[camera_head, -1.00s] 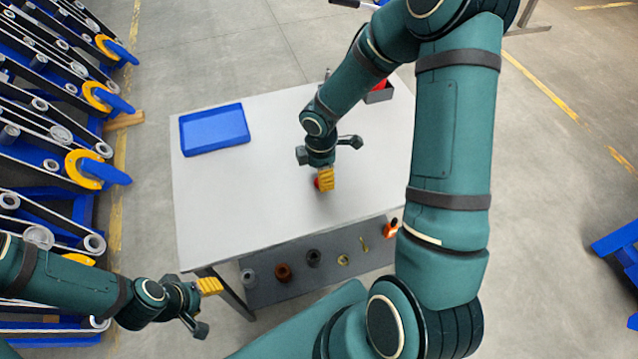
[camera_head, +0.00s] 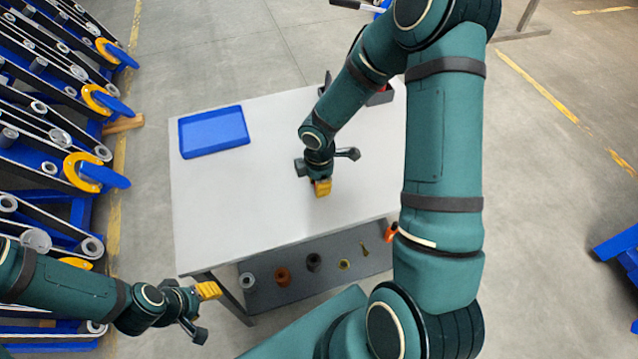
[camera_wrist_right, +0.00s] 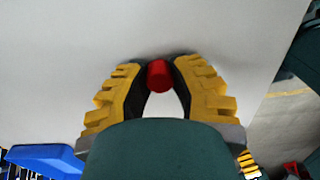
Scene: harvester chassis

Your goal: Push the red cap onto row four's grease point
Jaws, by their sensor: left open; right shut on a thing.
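The red cap (camera_wrist_right: 159,76) is a small red cylinder held between the yellow fingertips of my right gripper (camera_wrist_right: 160,80) in the right wrist view. My right gripper (camera_head: 321,187) points down over the white table in the head view, where its fingers hide the cap. I cannot tell whether the cap touches the tabletop. My left gripper (camera_head: 205,308) is open and empty, left of the table's front edge. The harvester rows (camera_head: 50,125) stand along the left side, with yellow rings and blue parts at their ends. I cannot make out row four's grease point.
The white table (camera_head: 240,205) is mostly bare. A blue tray (camera_head: 213,131) lies at its back left. A shelf (camera_head: 300,290) below holds several small rings and parts. A dark bin (camera_head: 380,96) sits partly hidden behind my right arm. Open floor lies between table and rows.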

